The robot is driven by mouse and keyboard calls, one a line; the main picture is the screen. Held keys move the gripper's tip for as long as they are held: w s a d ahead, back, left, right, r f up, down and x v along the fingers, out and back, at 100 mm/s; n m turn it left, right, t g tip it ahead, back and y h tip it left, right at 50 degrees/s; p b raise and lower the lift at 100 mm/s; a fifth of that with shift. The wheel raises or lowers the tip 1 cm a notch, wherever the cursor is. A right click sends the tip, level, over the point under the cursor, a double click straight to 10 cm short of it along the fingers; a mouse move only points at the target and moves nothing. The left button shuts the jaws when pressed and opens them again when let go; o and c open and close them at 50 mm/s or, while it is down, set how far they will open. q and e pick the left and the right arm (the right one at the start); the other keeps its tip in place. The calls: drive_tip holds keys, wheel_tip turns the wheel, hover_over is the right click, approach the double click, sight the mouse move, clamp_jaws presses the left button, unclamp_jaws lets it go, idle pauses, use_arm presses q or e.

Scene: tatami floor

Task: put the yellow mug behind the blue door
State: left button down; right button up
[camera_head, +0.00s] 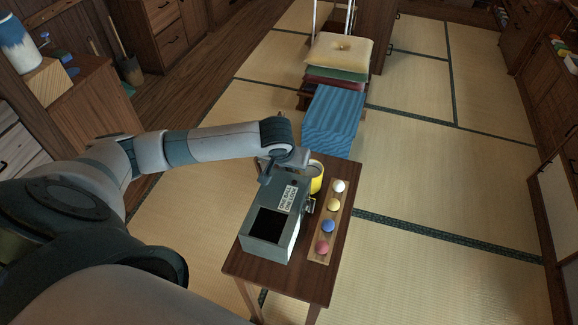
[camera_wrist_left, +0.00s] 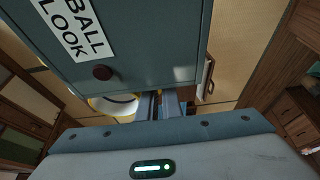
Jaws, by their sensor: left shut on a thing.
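The yellow mug (camera_head: 316,178) is at the back right of the wooden stand, just right of a blue-grey box (camera_head: 262,197). My left gripper (camera_head: 303,167) reaches over the box's far end and is shut at the mug; its fingertips are mostly hidden. In the left wrist view, the mug (camera_wrist_left: 115,104) is partly covered by the box, beside my gripper's fingers (camera_wrist_left: 160,104). A blue-grey panel (camera_wrist_left: 150,35) there has a dark round knob and a white label. I cannot tell whether this panel is the blue door. My right gripper is not in view.
A wooden rack (camera_head: 319,246) with white, yellow, blue and red balls lies right of the box. The box has a dark opening. A blue cloth-covered stool (camera_head: 333,117) and stacked cushions (camera_head: 340,52) stand behind. Tatami at right is clear.

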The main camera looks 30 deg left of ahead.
use_arm(q)
drive_tip(key=shift+f, duration=0.1)
drive_tip(key=c, duration=1.9)
unclamp_jaws()
drive_tip(key=shift+c, duration=0.2)
drive_tip(key=b+v, duration=0.1)
drive_tip(key=v, duration=1.1)
